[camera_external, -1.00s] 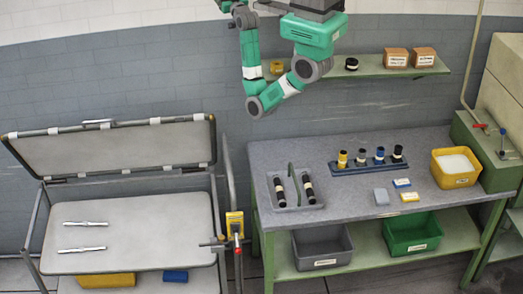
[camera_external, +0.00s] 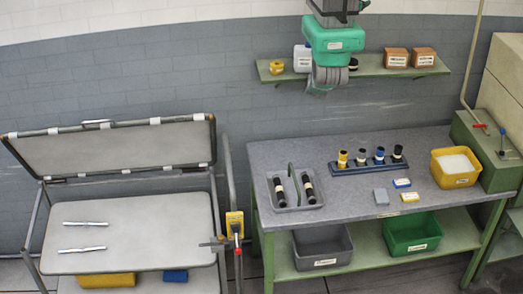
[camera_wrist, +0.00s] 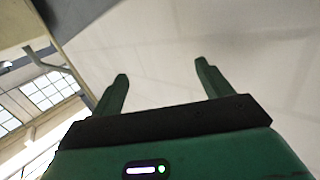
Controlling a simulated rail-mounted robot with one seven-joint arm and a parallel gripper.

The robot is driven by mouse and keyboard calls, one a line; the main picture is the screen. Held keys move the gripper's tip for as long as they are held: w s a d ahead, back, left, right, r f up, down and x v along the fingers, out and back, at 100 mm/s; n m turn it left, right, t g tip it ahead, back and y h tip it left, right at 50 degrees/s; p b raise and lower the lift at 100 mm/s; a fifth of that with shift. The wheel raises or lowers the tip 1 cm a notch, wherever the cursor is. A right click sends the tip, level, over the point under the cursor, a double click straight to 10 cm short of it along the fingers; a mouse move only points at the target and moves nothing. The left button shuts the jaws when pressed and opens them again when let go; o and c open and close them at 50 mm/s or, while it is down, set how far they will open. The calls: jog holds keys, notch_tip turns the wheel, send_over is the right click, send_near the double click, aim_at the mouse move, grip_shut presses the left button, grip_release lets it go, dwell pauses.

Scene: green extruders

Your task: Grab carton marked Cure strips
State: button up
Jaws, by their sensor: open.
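Two brown cartons stand side by side on the wall shelf in the external view, a left carton (camera_external: 396,58) and a right carton (camera_external: 423,57). Both carry small labels that are too small to read, so I cannot tell which is marked Cure strips. My gripper (camera_wrist: 161,76) is open and empty in the wrist view, its two green fingers apart against a pale, bare surface. No carton shows in the wrist view. In the external view my arm hangs in front of the shelf, left of the cartons, and its fingers cannot be made out.
The green shelf (camera_external: 372,70) also holds a yellow roll (camera_external: 277,68), a white container (camera_external: 302,58) and a dark item partly behind my arm. Below, the workbench (camera_external: 350,205) carries a grey tray (camera_external: 300,207), a rack of bottles, small boxes and a yellow bin (camera_external: 456,179).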

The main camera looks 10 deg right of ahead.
jog(key=s+d+f+m+g+y+b, duration=0.2)
jog(key=s+d+f+m+g+b, duration=0.25)
jog(key=d+f+g, duration=0.5)
jog(key=m+g+y+b, duration=0.2)
jog(key=m+y, duration=0.3)
send_near(397, 50)
jog(key=shift+w+d+f+n, duration=0.15)
jog(key=shift+w+d+f, duration=0.1)
jog(key=shift+f, duration=0.3)
jog(key=shift+w+d+f+n, duration=0.1)
jog(key=shift+w+d+f, duration=0.2)
jog(key=shift+f, duration=0.3)
jog(key=shift+s+a+f+g+y, duration=0.1)
jog(key=shift+s+a+g+y, duration=0.05)
jog(key=shift+s+g+y, duration=0.3)
jog(key=shift+x, duration=1.3)
jog(key=d+f, duration=0.1)
jog(key=f, duration=0.1)
jog(key=d+f, duration=0.1)
jog(key=d, duration=0.1)
jog(key=shift+w+f, duration=0.25)
jog(key=shift+f, duration=0.15)
jog(key=shift+d+f, duration=0.1)
jog(key=shift+f, duration=0.15)
jog(key=shift+f+p, duration=0.25)
jog(key=shift+p, duration=0.2)
jog(key=c, duration=1.2)
